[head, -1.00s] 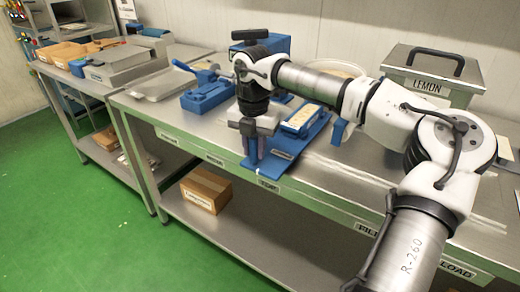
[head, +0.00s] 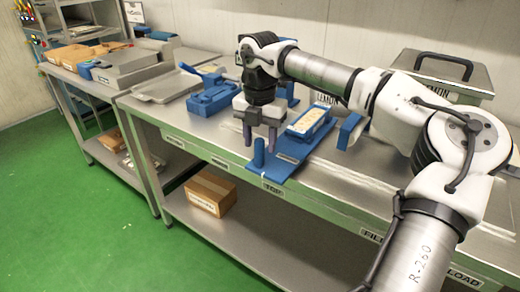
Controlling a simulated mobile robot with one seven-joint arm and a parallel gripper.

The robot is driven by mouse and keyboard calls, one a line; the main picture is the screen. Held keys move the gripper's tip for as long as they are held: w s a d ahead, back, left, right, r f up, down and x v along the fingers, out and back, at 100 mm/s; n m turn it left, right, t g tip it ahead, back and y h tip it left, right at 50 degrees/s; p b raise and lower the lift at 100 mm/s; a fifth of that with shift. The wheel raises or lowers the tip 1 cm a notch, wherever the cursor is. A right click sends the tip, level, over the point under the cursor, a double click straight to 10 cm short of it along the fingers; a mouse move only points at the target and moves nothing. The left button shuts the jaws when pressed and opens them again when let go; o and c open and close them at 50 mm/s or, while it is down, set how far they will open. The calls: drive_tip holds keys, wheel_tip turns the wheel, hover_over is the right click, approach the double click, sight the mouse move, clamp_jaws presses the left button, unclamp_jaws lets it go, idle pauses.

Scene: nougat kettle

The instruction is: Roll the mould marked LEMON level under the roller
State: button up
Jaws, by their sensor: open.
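My gripper (head: 260,142) is open, fingers pointing down, above the front part of a blue fixture (head: 288,150) on the steel table. A short upright blue post (head: 259,153) stands at the fixture's front edge, just below and between the fingertips in this view. I cannot tell whether they touch it. A blue mould (head: 309,122) with a cream-coloured filling lies on the fixture, to the right of my gripper. I cannot read a flavour on it. A partly hidden LEMON label shows behind my arm. I cannot make out the roller for certain.
A blue device (head: 211,97) stands to the left, beside a metal tray (head: 165,87). A blue block (head: 350,131) is right of the mould. A lidded steel box (head: 440,72) with a partly covered label stands at the back right. A cardboard box (head: 210,193) is on the lower shelf.

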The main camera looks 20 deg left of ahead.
wheel_tip(320, 180, up, 11)
drive_tip(key=shift+f, duration=0.2)
